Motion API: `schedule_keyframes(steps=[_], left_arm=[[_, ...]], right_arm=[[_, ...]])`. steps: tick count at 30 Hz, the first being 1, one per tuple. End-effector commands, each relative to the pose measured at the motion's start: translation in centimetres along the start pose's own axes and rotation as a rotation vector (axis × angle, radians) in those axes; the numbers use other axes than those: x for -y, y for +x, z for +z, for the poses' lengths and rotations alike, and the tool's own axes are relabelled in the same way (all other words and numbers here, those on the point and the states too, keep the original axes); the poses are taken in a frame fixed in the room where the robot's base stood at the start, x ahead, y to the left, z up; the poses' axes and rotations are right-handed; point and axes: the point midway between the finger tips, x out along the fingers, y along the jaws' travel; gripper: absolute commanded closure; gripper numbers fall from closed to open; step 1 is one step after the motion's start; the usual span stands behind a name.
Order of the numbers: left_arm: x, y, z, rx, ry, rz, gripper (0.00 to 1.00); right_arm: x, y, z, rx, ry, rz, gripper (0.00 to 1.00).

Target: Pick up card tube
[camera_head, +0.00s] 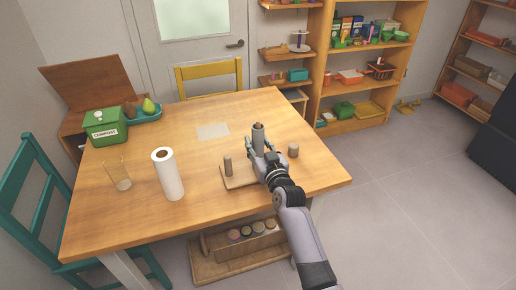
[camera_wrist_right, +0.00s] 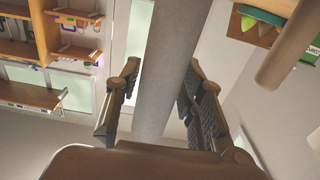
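The card tube (camera_head: 258,134) is a grey-brown upright cylinder with a dark open top, over the wooden board (camera_head: 237,180) on the table. My right gripper (camera_head: 261,150) is at the tube, with its fingers on either side. In the right wrist view the tube (camera_wrist_right: 168,70) runs between the two fingers of the right gripper (camera_wrist_right: 160,105). A narrow gap shows between the left-hand finger and the tube; the other finger is close to it, and contact there is unclear. The tube's lower end is hidden by the gripper. My left gripper is not in view.
A short brown cylinder (camera_head: 227,166) stands on the board, and another (camera_head: 293,151) stands to the right. A white paper roll (camera_head: 168,174), a glass (camera_head: 119,174) and a green box (camera_head: 105,126) stand further left. The table's middle (camera_head: 205,155) is mostly clear.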

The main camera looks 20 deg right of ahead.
Motion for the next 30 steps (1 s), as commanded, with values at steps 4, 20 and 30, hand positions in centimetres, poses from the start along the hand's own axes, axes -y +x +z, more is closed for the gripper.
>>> schedule_keyframes(steps=[4, 20, 30], left_arm=[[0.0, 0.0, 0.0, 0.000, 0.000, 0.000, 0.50], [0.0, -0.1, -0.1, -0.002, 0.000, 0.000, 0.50], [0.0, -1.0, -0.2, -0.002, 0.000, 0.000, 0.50]], right_arm=[[0.0, 0.0, 0.0, 0.000, 0.000, 0.000, 0.76], [0.0, 0.0, -0.7, -0.002, 0.001, 0.000, 0.86], [0.0, 0.0, -6.0, -0.006, 0.001, 0.001, 0.86]])
